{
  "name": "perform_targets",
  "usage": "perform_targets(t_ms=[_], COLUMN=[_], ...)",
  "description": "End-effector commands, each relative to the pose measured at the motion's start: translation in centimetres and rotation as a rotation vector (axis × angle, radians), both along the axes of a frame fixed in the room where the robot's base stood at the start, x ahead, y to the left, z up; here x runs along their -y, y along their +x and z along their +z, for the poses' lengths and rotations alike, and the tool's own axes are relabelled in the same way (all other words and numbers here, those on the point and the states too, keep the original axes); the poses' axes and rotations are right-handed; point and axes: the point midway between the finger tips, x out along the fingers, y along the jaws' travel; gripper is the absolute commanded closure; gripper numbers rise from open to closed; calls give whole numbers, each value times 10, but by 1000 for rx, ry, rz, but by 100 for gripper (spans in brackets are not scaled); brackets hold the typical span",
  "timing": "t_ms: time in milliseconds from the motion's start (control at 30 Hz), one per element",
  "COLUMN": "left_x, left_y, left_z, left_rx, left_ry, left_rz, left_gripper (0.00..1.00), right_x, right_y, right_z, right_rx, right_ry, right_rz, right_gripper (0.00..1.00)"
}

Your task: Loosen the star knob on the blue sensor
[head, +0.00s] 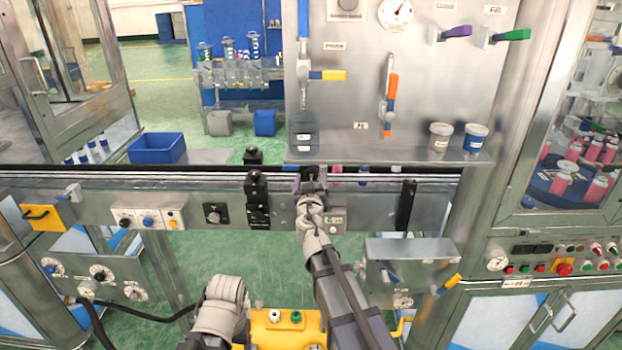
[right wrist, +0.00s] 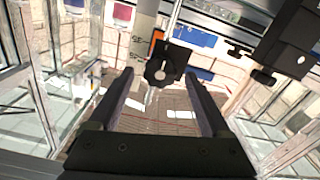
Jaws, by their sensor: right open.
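My right gripper (head: 312,182) reaches the front of the conveyor rail in the head view. In the right wrist view its two fingers (right wrist: 160,88) are apart, with nothing held between them. A dark block with a round grey face (right wrist: 160,75) shows between and just beyond the fingertips, on a thin metal rod with an orange piece beside it. I cannot tell whether this is the star knob, or whether the fingers touch it. No clearly blue sensor body can be made out. My left arm shows at the bottom of the head view, but its gripper is out of sight.
A black sensor mount (head: 257,195) stands on the rail left of my right gripper, and a black bracket (head: 406,204) to its right. A blue bin (head: 157,148) sits behind the rail. A steel box (head: 412,250) juts out at right. The upright valve panel (head: 350,100) rises behind.

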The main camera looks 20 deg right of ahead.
Motion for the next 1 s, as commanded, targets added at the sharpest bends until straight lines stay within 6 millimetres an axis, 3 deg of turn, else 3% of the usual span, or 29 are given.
perform_targets(t_ms=[300,1000], left_x=[0,0], left_y=[0,0], left_z=[0,0], left_rx=[0,0], left_ry=[0,0], left_rz=[0,0], left_gripper=[26,26], right_x=[1,1], right_y=[4,4], right_z=[0,0], right_rx=[0,0], right_ry=[0,0], right_rz=[0,0], right_gripper=[20,99])
